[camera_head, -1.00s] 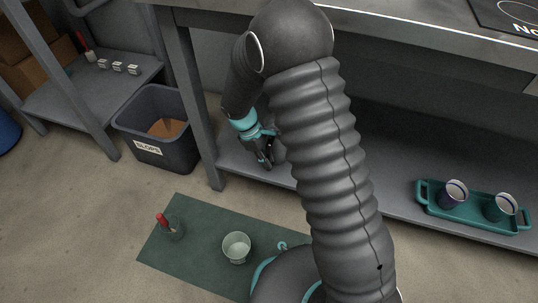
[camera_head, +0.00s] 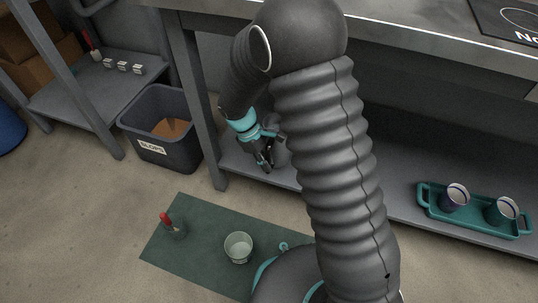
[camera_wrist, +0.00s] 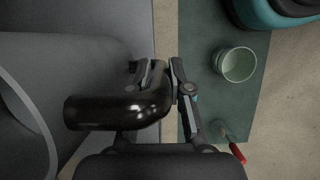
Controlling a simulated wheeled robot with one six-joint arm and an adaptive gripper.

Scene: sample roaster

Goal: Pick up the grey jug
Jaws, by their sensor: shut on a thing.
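The grey jug shows large at the left of the wrist view (camera_wrist: 60,55), with a glossy black handle (camera_wrist: 118,108) pointing to my gripper. My gripper (camera_wrist: 160,75) is shut on that handle, its fingers on either side of it. In the head view my gripper (camera_head: 266,157) is at the lower shelf under the bench, with a small part of the grey jug (camera_head: 281,153) beside it. My arm hides the rest of the jug there. I cannot tell whether the jug touches the shelf.
A green mat (camera_head: 199,258) on the floor holds a pale cup (camera_head: 238,247) and a small glass with a red-handled tool (camera_head: 172,227). A slops bin (camera_head: 160,128) stands left of the bench leg (camera_head: 200,110). A teal tray (camera_head: 470,214) with two cups is on the shelf at right.

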